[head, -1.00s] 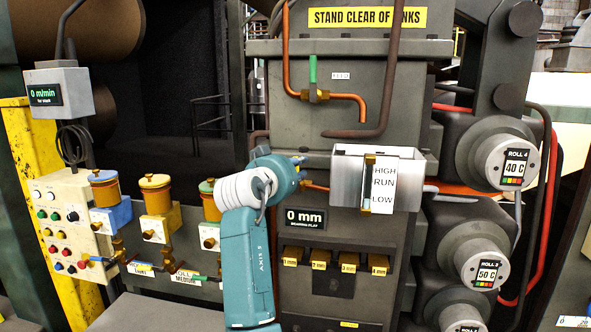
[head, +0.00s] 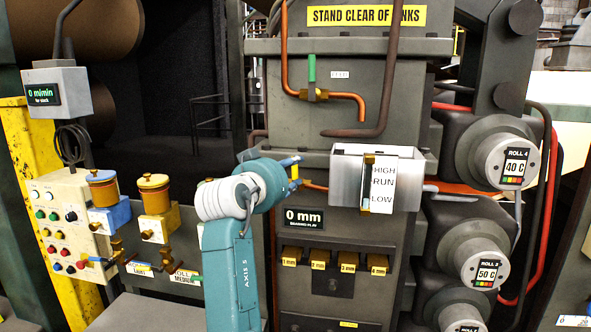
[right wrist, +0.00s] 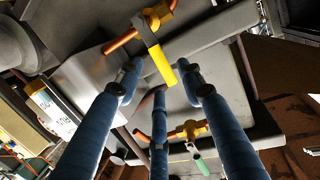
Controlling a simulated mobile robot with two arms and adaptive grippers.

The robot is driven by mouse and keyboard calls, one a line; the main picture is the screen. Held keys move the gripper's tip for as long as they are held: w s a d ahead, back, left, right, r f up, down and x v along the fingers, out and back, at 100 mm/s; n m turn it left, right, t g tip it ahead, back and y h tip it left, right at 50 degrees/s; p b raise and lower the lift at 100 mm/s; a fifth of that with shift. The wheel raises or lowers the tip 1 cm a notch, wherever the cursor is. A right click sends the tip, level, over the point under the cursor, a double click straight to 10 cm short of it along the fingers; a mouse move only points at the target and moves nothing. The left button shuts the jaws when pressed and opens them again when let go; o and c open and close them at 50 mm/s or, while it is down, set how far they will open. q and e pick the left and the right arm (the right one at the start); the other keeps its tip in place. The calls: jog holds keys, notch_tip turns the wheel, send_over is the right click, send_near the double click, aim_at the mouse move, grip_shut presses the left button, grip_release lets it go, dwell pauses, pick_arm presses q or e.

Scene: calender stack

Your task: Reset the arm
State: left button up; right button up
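My right gripper (head: 297,171) reaches in front of the grey machine, left of the HIGH/RUN/LOW box (head: 400,181). Its blue fingers are spread open. A yellow valve handle (head: 294,172) shows by the fingertips. In the right wrist view the yellow handle (right wrist: 162,65) lies ahead of and between the spread fingers (right wrist: 160,80). I see no finger closed on it. It joins a brass valve (right wrist: 157,14) on an orange pipe. My left gripper is not in view.
A green-handled valve (head: 312,68) sits above on an orange pipe. Below are a "0 mm" display (head: 304,219) and several yellow tags. Oil cups (head: 154,190) and a button panel (head: 64,224) are at left. Roll ends (head: 503,162) protrude at right.

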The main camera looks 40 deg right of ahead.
jog(key=v, duration=0.2)
jog(key=shift+s+a, duration=0.2)
jog(key=shift+a, duration=0.05)
dwell(0.3)
